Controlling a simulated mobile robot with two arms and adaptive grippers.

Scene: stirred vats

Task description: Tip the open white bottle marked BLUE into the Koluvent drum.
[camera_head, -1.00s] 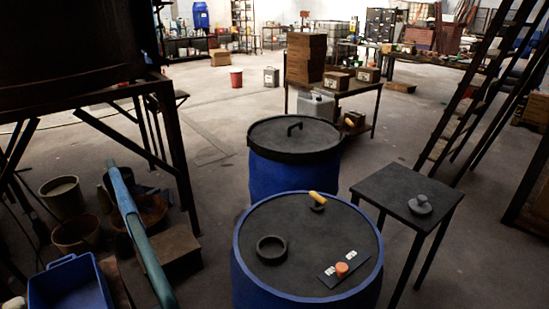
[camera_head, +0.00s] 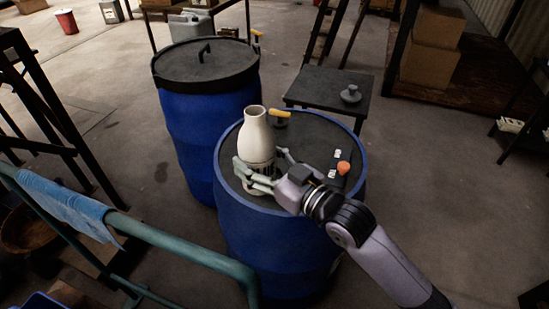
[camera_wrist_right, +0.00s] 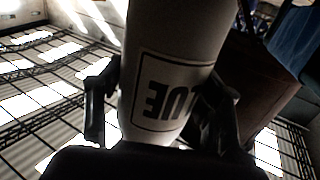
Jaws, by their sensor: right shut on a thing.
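My right gripper (camera_head: 262,170) is shut around the lower body of a white bottle (camera_head: 253,133). The bottle is close to upright, mouth up, over the left part of the near blue drum's top. The near blue drum (camera_head: 285,245) has a dark top; no Koluvent name is readable. The black ring on its top is hidden behind gripper and bottle. My left gripper is out of view.
A second blue drum (camera_head: 190,130) with a clamped black lid stands behind left. The near top carries a yellow-handled fitting (camera_head: 280,114) and an orange knob (camera_head: 344,168) on a dark strip. A black side table (camera_head: 320,92) bears a grey stopper (camera_head: 351,93). A teal rail (camera_head: 180,243) runs left.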

